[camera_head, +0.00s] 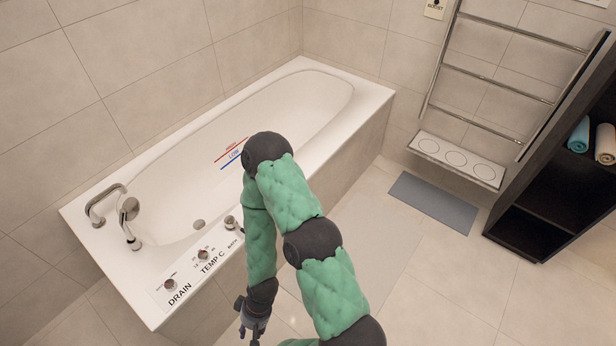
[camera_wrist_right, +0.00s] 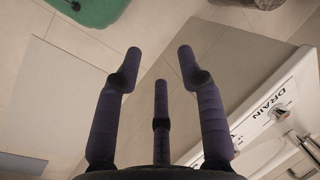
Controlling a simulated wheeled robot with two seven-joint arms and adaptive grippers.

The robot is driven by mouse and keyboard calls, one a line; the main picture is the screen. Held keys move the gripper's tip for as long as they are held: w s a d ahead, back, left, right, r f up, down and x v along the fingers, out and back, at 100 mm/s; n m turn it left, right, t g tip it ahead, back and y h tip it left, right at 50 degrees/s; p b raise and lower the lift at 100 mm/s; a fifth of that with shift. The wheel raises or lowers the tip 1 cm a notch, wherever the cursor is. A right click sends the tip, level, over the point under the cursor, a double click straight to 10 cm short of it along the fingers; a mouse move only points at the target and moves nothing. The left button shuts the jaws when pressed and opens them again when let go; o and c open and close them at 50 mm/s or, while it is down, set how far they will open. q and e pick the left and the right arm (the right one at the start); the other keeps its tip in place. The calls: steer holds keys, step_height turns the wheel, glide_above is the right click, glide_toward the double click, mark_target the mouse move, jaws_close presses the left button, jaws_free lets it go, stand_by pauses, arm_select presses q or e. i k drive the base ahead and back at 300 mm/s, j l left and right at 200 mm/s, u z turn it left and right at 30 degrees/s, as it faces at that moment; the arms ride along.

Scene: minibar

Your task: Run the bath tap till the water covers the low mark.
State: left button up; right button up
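The white bath (camera_head: 372,96) stands along the wall, and I see no water in it. A blue line marked LOW (camera_head: 233,154) runs on its inner wall, just below a red line. The chrome bath tap (camera_head: 104,204) is at the left end of the rim. My right gripper (camera_head: 252,322) hangs outside the bath, below the front rim. In the wrist view (camera_wrist_right: 160,65) its fingers are spread and empty. My left gripper is out of view.
A TEMP C knob (camera_head: 202,254) and a DRAIN knob (camera_head: 170,284) are on the same rim; the DRAIN knob also shows in the wrist view (camera_wrist_right: 277,113). A hand shower (camera_head: 129,210) stands beside the tap. A grey mat (camera_head: 433,203) and dark shelf (camera_head: 535,225) are at right.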

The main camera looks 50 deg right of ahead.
mark_target(230, 222)
steer(key=z, duration=1.25)
steer(key=i+l+u, duration=0.1)
steer(key=l, duration=0.3)
steer(key=i+l+u, duration=0.1)
steer(key=l, duration=0.3)
steer(key=i+l, duration=0.15)
steer(key=l, duration=0.3)
steer(key=i+l+u, duration=0.15)
steer(key=l, duration=0.25)
